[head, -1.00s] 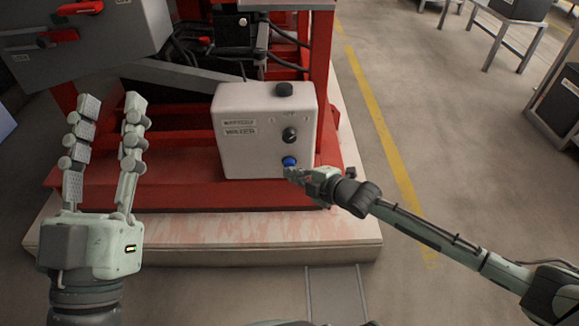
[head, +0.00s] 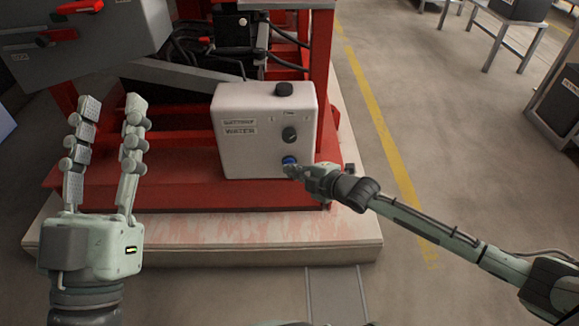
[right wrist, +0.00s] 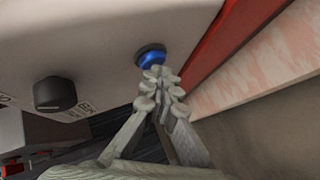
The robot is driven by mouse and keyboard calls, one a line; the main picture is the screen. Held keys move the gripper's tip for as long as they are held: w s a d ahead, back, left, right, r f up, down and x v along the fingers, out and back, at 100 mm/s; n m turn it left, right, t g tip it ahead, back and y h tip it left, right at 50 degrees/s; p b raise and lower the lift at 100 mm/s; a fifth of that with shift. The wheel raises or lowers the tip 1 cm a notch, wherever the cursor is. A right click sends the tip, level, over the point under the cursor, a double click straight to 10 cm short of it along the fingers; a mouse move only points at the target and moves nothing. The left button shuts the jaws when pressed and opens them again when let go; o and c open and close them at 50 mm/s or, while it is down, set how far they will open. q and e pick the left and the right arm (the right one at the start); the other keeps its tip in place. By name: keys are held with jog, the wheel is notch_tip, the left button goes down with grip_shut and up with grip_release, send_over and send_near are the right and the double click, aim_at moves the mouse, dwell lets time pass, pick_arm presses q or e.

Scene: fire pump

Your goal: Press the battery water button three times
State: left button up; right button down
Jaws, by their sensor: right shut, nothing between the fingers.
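A white box (head: 262,140) labelled "BATTERY WATER" stands on the red frame. Its blue button (head: 289,160) is low on the right of the front face, and it shows in the right wrist view (right wrist: 151,58) in a dark ring. A black knob (head: 289,134) sits above the button. My right gripper (head: 292,170) is shut and empty, its fingertips at the lower edge of the button. In the right wrist view the fingertips (right wrist: 158,72) overlap the button's edge; I cannot tell whether they touch it. My left gripper (head: 110,100) is open and empty, left of the box.
The red frame (head: 180,195) rests on a pale plinth (head: 200,245). A grey box with red handles (head: 85,45) is at the upper left. Cables and a dark unit lie behind the white box. Floor with a yellow line (head: 385,140) is open at right.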

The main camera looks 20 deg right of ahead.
dwell(0.5)
jog(key=shift+s+a+p, duration=0.25)
jog(key=shift+s+p, duration=0.7)
jog(key=shift+s, duration=0.15)
jog(key=s+p, duration=0.1)
jog(key=s, duration=0.1)
jog(key=s+a+p, duration=0.1)
jog(key=s+p, duration=0.1)
jog(key=shift+s+a, duration=0.2)
jog(key=shift+s, duration=0.2)
dwell(1.3)
